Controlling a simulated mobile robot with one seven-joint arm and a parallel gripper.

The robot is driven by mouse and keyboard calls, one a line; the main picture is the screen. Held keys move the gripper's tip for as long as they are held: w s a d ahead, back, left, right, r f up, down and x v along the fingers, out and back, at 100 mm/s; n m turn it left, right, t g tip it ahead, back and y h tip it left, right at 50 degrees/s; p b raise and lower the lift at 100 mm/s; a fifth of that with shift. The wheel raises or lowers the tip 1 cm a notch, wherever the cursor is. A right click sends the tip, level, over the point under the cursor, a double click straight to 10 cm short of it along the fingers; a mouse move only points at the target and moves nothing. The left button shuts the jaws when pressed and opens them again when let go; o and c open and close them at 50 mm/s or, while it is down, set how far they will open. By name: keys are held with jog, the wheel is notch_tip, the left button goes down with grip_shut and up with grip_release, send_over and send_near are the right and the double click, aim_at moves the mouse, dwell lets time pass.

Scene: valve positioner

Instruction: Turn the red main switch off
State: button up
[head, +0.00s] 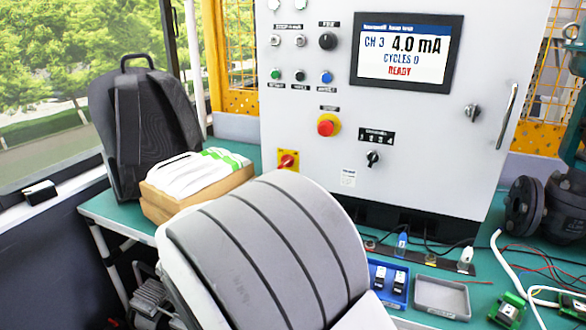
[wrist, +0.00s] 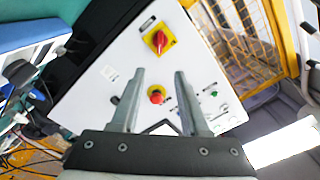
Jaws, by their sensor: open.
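The red main switch (head: 288,160) sits on a yellow square plate at the lower left of the white cabinet front (head: 400,130). It also shows in the wrist view (wrist: 161,41), where its red handle lies slanted; I cannot read its position marks. My gripper (wrist: 159,73) is open and empty, its two fingers pointing at the cabinet front. The switch appears just beyond the fingertips, apart from them. A red emergency stop button (head: 327,125) on a yellow round base appears between the fingers in the wrist view (wrist: 156,94). The head view does not show the fingers.
A screen (head: 405,52) reads CH 3, 4.0 mA, READY. A black selector (head: 372,157) is right of the switch. A black backpack (head: 145,125) and a box with white packs (head: 195,185) stand left. A blue tray (head: 388,284) and grey tray (head: 441,298) lie in front.

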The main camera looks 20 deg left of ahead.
jog(key=w+d+b, duration=0.1)
jog(key=w+b, duration=0.1)
jog(key=w, duration=1.4)
jog(key=shift+d, duration=0.15)
grip_shut()
